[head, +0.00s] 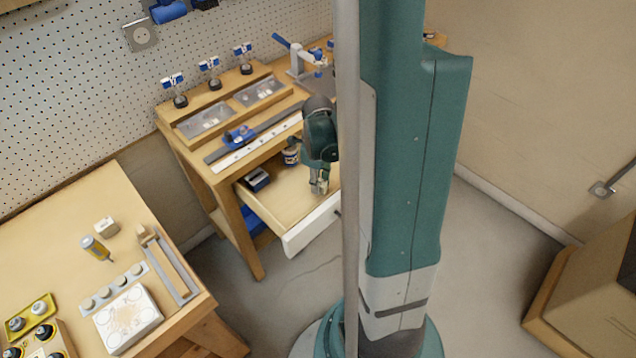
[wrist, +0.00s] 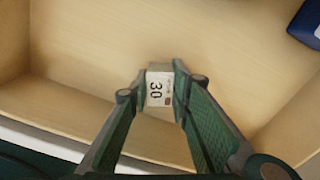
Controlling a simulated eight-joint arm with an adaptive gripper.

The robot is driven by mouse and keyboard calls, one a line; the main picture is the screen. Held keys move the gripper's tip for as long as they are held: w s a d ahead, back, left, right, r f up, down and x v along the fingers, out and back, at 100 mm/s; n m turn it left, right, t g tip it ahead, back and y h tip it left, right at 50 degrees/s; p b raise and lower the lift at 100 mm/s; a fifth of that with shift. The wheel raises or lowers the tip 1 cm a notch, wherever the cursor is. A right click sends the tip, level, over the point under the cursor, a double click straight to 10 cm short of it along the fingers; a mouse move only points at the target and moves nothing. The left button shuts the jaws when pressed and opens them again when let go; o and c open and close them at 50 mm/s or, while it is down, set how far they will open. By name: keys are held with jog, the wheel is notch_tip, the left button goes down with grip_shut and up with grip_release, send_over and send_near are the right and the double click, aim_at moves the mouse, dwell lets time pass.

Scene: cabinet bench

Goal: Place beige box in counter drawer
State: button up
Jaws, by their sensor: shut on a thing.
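My gripper (wrist: 160,92) is shut on a small beige box (wrist: 158,88) marked "30", held between its two fingertips in the wrist view. In the head view my gripper (head: 319,188) is over the open counter drawer (head: 282,207), inside its outline. The drawer has a pale wood inside and a white front, and is pulled out from under the bench. In the wrist view the drawer floor (wrist: 110,40) lies beneath the box. I cannot tell whether the box touches the floor. In the head view the box is too small to make out clearly.
The drawer's front wall (head: 312,226) is close to my gripper. A second table (head: 70,230) with several items stands at the left.

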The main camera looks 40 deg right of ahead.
jog(key=shift+f, duration=0.15)
jog(key=o, duration=0.9)
jog(key=shift+r+p, duration=1.75)
jog(key=shift+r, duration=4.4)
